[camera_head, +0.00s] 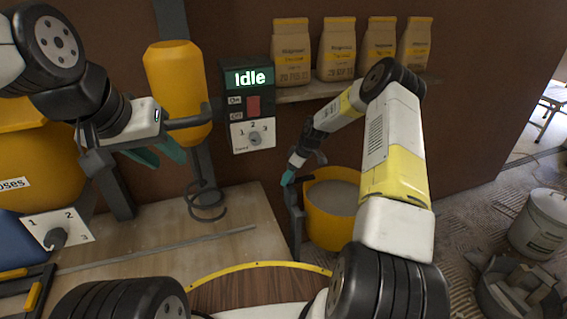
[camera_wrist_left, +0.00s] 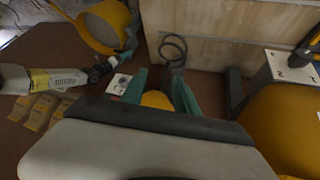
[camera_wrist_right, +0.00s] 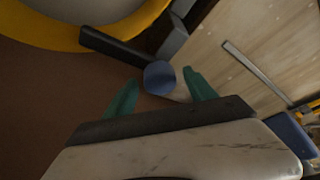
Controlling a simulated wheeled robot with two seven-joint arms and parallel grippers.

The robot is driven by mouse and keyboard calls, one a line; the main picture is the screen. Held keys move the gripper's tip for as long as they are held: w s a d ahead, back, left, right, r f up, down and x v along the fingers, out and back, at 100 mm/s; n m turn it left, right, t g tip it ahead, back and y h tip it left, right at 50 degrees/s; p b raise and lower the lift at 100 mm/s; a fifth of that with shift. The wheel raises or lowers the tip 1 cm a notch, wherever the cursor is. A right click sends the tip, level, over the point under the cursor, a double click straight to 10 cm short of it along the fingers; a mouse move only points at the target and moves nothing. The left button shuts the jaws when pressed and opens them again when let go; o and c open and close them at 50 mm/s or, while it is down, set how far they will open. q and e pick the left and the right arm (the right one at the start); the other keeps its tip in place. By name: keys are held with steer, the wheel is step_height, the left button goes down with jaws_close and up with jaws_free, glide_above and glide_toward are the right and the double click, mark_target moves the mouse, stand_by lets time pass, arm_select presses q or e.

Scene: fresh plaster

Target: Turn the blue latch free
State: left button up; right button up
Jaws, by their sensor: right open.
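The blue latch end (camera_wrist_right: 160,77) shows as a round blue knob in the right wrist view, joined to a dark bracket beside a yellow-rimmed bucket (camera_wrist_right: 60,45). My right gripper (camera_wrist_right: 160,90) is open, with one teal finger on each side of the knob; I cannot tell whether they touch it. In the head view the right gripper (camera_head: 289,178) is small, above a dark post (camera_head: 296,225) by the bucket (camera_head: 333,225), and hides the knob. My left gripper (camera_head: 158,155) is open and empty in front of a yellow cylinder (camera_head: 176,95); its fingers also show in the left wrist view (camera_wrist_left: 162,88).
A control box reading "Idle" (camera_head: 249,78) with a dial hangs on the brown wall. Several bags (camera_head: 338,50) stand on a shelf. A second dial plate (camera_head: 60,228) is at left. A white bucket (camera_head: 543,222) and rubble tub (camera_head: 515,290) stand on the right floor.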

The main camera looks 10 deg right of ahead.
steer(key=shift+c, duration=0.3)
jaws_close()
steer(key=shift+n, duration=0.3)
steer(key=n+g, duration=0.1)
steer(key=n, duration=0.1)
steer(key=shift+w+n+y, duration=0.15)
steer(key=shift+n+y, duration=0.15)
steer(key=shift+n, duration=0.1)
steer(key=n+g, duration=0.2)
steer(key=n, duration=0.2)
steer(key=shift+w+n, duration=0.1)
steer(key=shift+n, duration=0.2)
steer(key=n+g, duration=0.1)
steer(key=n, duration=0.3)
steer(key=shift+w+n+g, duration=0.15)
steer(key=shift+n+g, duration=0.15)
steer(key=shift+g, duration=0.1)
steer(key=shift+n+g+h, duration=0.6)
steer(key=shift+n+h, duration=0.2)
steer(key=shift+n, duration=1.2)
steer(key=shift+r, duration=0.1)
